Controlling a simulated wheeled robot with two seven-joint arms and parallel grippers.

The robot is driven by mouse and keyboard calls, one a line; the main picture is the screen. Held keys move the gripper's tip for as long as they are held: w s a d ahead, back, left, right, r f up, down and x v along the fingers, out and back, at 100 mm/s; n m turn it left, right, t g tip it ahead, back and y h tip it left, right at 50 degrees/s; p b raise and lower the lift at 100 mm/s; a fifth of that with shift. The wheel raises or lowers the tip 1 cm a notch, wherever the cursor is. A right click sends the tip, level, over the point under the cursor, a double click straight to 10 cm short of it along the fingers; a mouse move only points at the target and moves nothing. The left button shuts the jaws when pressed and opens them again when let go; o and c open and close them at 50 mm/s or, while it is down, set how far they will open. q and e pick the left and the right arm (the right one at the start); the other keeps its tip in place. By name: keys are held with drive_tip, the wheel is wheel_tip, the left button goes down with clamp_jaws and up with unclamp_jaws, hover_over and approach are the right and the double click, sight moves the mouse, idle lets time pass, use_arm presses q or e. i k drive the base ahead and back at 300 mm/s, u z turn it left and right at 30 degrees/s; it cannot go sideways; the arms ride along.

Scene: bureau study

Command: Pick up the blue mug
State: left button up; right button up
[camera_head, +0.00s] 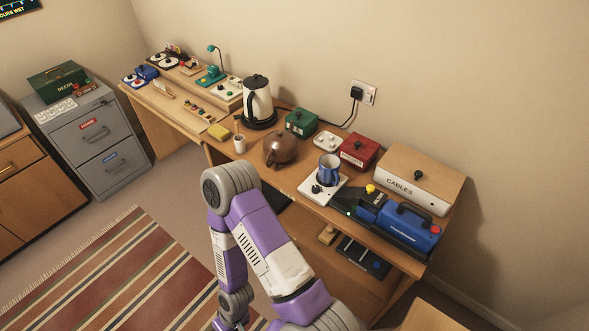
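The blue mug (328,172) stands upright on a white square plate-like device (334,190) with a dark knob, on the wooden desk (250,154) against the wall. Its handle is on the upper side, towards the right. Nothing holds it. One of my purple and grey arms (262,232) rises from the bottom edge, bends in front of the desk and runs back down. Its gripper is out of view below. My other arm and its gripper do not show.
A brown teapot (281,148), a kettle (257,101), a red box (359,151) and a green box (301,122) stand around the mug. A wooden CABLES box (420,174) and a blue case (411,228) are to its right. A grey cabinet (96,141) stands left.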

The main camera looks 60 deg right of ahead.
sight(329, 164)
drive_tip(key=u, duration=0.05)
drive_tip(key=i, duration=1.05)
drive_tip(key=z, duration=1.8)
